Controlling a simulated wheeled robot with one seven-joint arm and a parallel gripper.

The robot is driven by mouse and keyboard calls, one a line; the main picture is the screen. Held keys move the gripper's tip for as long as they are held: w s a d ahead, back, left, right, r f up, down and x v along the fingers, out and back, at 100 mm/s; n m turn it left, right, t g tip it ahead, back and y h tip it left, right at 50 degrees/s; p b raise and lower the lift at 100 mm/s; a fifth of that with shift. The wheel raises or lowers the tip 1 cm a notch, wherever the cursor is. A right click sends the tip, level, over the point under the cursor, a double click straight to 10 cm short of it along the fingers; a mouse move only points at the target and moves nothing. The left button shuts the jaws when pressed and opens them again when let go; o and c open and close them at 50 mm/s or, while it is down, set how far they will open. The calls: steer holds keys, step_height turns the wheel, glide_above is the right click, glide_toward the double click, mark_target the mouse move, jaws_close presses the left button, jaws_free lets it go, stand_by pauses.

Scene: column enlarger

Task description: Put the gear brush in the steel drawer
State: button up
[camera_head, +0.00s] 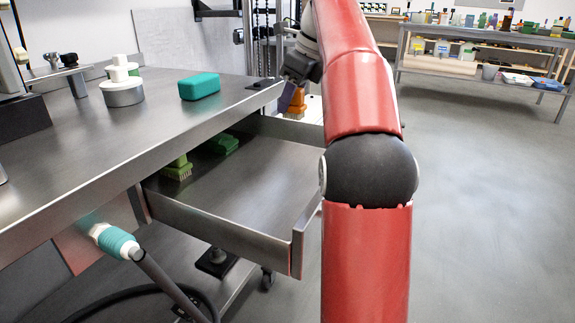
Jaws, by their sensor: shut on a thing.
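The steel drawer (240,190) is pulled out from under the steel bench, open at the top. My gripper (292,84) is over its far end, mostly seen from behind. It is shut on a small orange thing (298,104), which seems to be the gear brush. A green brush with pale bristles (178,170) and a green block (222,143) lie inside the drawer at the left.
On the bench top (150,125) are a teal block (199,86) and a grey-and-white round container (122,90). The drawer's right part is bare. A hose with a teal collar (115,241) is in front of the bench. A laden shelf table (480,70) stands far right.

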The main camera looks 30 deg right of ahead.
step_height(320, 180, down, 12)
steer(key=b, duration=0.4)
steer(key=shift+r+b, duration=0.25)
steer(key=shift+b, duration=0.05)
steer(key=shift+f, duration=0.15)
steer(key=o, duration=1)
steer(key=p+v, duration=0.5)
steer(key=v, duration=0.7)
steer(key=shift+s, duration=0.1)
